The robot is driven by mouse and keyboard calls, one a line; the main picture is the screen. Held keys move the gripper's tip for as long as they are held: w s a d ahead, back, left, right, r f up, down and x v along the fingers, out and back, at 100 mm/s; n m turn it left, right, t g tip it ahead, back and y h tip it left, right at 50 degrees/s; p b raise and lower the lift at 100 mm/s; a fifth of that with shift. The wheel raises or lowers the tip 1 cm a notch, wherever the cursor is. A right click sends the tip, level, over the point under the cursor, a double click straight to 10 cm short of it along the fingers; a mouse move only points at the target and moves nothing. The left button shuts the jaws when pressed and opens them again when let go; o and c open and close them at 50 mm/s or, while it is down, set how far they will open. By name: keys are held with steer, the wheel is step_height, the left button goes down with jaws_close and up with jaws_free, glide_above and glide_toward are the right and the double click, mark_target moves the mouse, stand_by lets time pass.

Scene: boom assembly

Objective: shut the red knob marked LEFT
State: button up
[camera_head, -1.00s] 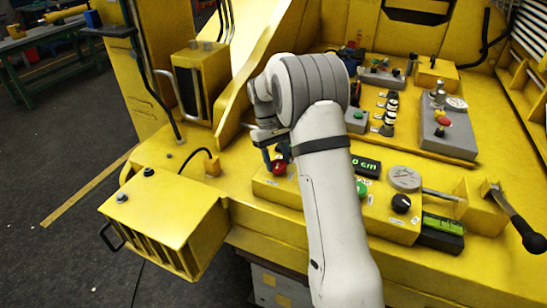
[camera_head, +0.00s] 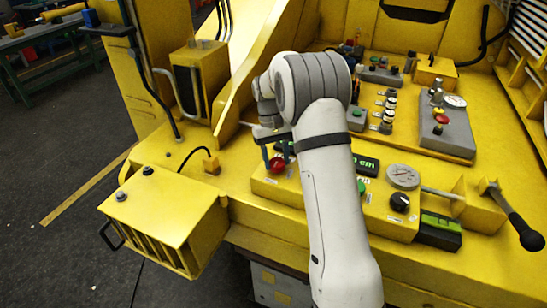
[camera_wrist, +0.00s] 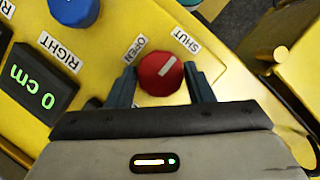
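The red knob (camera_head: 277,166) is at the left end of the yellow control box (camera_head: 258,187). In the wrist view the red knob (camera_wrist: 158,76) lies between my two fingertips. Its white mark points up and right, toward the SHUT label (camera_wrist: 186,40); the OPEN label (camera_wrist: 135,49) is up and left. My gripper (camera_wrist: 161,76) is open, one finger on each side of the knob, with small gaps. It also shows in the head view (camera_head: 277,150), over the box's left end. I see no LEFT label; my gripper hides part of the box.
A blue knob (camera_wrist: 74,10), a RIGHT label (camera_wrist: 57,57) and a display reading 0 cm (camera_wrist: 35,88) are beside the red knob. A gauge (camera_head: 403,177), a black knob (camera_head: 400,203) and a black-handled lever (camera_head: 520,222) are to the right.

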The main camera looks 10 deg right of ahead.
steer(key=o, duration=0.4)
steer(key=shift+b+v, duration=0.5)
steer(key=shift+v, duration=3.4)
